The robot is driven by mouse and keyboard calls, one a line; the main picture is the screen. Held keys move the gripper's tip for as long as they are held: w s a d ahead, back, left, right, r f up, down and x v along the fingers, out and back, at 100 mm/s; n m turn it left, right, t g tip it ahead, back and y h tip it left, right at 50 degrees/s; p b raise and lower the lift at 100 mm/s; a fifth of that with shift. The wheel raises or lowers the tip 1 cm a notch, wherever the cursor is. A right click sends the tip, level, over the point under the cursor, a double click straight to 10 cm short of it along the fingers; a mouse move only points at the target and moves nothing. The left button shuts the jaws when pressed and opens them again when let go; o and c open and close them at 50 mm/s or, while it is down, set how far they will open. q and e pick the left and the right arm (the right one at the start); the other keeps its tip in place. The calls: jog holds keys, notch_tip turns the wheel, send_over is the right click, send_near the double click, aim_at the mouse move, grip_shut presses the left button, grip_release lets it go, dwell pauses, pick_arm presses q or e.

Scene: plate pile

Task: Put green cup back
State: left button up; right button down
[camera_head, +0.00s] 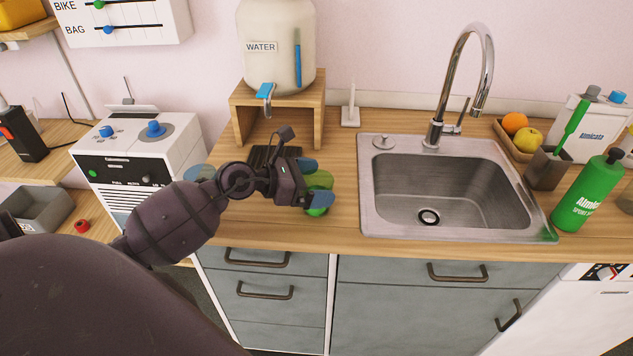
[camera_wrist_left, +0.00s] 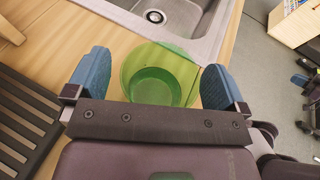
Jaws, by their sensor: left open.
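The green cup (camera_head: 319,180) is translucent and stands on the wooden counter, left of the sink. In the left wrist view the green cup (camera_wrist_left: 155,82) lies between the two blue fingers, with a gap visible on at least the left side. My left gripper (camera_head: 316,182) is open around the cup; in the left wrist view the left gripper (camera_wrist_left: 160,85) shows both fingers spread apart. Part of the cup is hidden behind a finger in the head view. A dark slatted rack (camera_head: 262,155) sits behind my left wrist. My right gripper is not in view.
A steel sink (camera_head: 365,215) with a tall faucet (camera_head: 484,75) is right of the cup. A water dispenser (camera_head: 275,30) on a wooden stand (camera_head: 313,105) is behind. A bluish transparent item (camera_head: 199,172) is at the counter's left edge. A green bottle (camera_head: 588,195) stands far right.

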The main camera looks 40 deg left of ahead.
pick_arm(q)
jog(key=v, duration=1.1)
jog(key=shift+s+a, duration=0.2)
jog(key=shift+s, duration=0.1)
jog(key=shift+r, duration=0.1)
